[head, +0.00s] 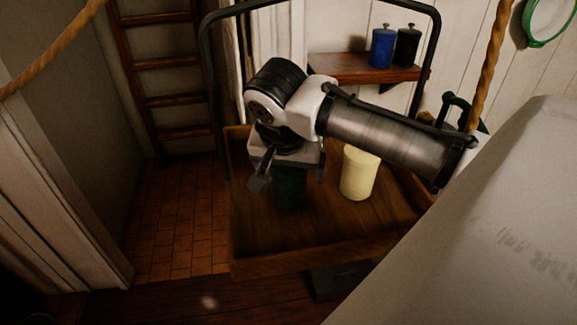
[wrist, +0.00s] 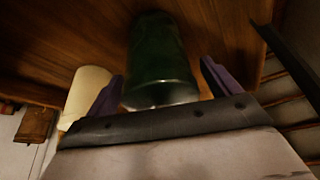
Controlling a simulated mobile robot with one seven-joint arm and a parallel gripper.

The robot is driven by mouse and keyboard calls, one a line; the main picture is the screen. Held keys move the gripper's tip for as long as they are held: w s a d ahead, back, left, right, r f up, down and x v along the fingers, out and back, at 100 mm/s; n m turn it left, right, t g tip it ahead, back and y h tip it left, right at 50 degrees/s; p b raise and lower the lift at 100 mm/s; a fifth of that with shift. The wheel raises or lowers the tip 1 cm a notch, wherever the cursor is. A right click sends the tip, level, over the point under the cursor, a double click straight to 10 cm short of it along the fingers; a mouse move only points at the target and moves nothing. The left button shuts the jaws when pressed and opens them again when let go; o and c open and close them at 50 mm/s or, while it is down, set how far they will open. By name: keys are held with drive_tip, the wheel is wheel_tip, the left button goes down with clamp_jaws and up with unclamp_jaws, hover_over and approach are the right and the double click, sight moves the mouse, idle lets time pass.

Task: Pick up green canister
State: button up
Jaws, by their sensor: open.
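The green canister (head: 289,190) is a dark green cylinder standing on a brown wooden table (head: 300,236). In the head view my gripper (head: 289,180) is above it and hides its top. In the wrist view the green canister (wrist: 160,62) lies between the two purple fingers of my open gripper (wrist: 160,82). Small gaps show at both sides, wider on the right, and I see no clear contact.
A cream canister (head: 358,173) stands close on the right, also on the table. A shelf (head: 350,68) behind holds a blue canister (head: 383,47) and a black canister (head: 407,46). A black rail (head: 207,75) rises behind the table. Bare tabletop lies in front.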

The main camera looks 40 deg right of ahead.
drive_tip(key=c, duration=1.4)
